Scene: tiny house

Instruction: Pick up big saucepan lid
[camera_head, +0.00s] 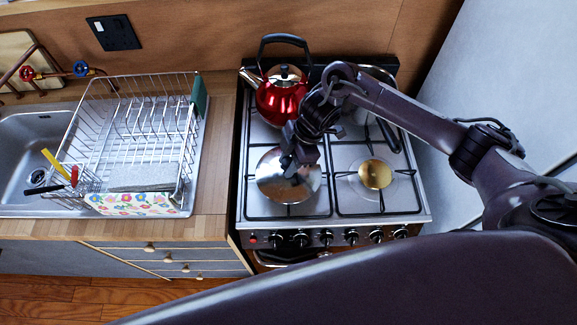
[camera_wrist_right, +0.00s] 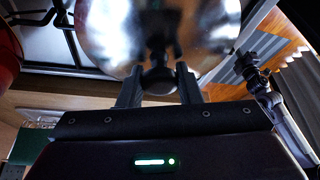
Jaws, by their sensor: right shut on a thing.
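The big saucepan lid (camera_head: 272,189) is a round, shiny metal disc over the front left burner of the stove. My right gripper (camera_head: 292,172) is above it and covers part of its top. In the right wrist view the lid (camera_wrist_right: 110,35) fills the upper middle, with its dark knob (camera_wrist_right: 158,80) between the two fingers of my right gripper (camera_wrist_right: 158,88). The gripper is shut on the knob. I cannot tell whether the lid touches the stove grate. My left gripper is not in view.
A red kettle (camera_head: 281,98) stands on the back left burner, close to my right gripper. A pan with a dark handle (camera_head: 388,136) is partly hidden behind my right arm. The front right burner (camera_head: 375,174) is bare. A dish rack (camera_head: 135,140) stands left of the stove.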

